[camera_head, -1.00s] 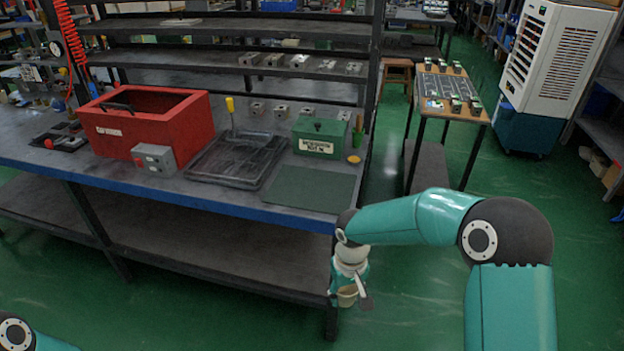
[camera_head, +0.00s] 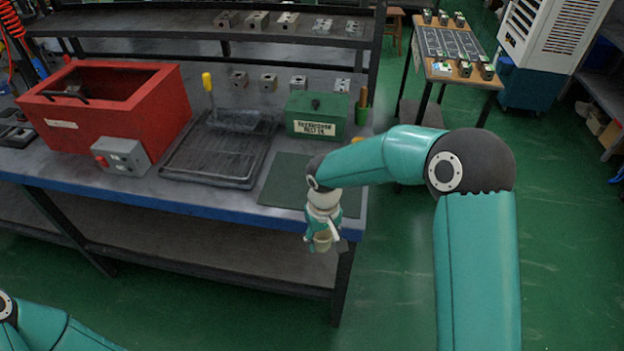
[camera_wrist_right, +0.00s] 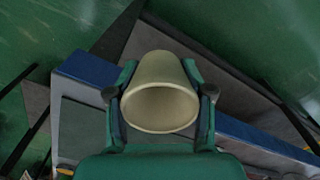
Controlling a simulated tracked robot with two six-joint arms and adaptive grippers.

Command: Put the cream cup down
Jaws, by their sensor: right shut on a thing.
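The cream cup (camera_head: 322,241) is held in my right gripper (camera_head: 321,238), in front of the bench's blue front edge near its right end. In the right wrist view the cream cup (camera_wrist_right: 160,92) sits between the two fingers of my right gripper (camera_wrist_right: 160,100), with its open mouth facing the camera. The fingers press on both sides of it. The cup is clear of the bench. Of my left arm only a link shows at the lower left; the left gripper is out of view.
The workbench (camera_head: 140,195) carries a dark green mat (camera_head: 285,180), a black tray (camera_head: 215,155), a red box (camera_head: 110,105), a grey switch box (camera_head: 121,157) and a green box (camera_head: 316,117). A small table (camera_head: 455,65) with blocks stands at the back right. The mat looks bare.

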